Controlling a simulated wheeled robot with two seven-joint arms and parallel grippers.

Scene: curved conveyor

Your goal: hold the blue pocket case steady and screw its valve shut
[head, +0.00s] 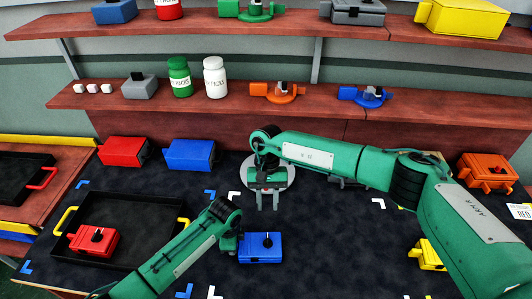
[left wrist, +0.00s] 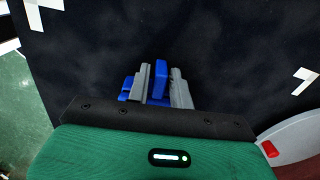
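The blue pocket case (head: 262,248) lies on the dark table mat, with a dark valve knob (head: 268,241) on its top face. My left gripper (head: 239,246) is at the case's left end and covers part of it. In the left wrist view, the left fingers (left wrist: 161,85) close on both sides of an upright blue part of the case (left wrist: 161,78); the rest of the case is mostly hidden.
A black tray (head: 140,208) with yellow handles holds a red case (head: 94,241) at left. A red box (head: 122,151) and a blue box (head: 190,155) stand at the back. A yellow case (head: 428,256) is at right, partly behind my right arm. Shelves cross the back.

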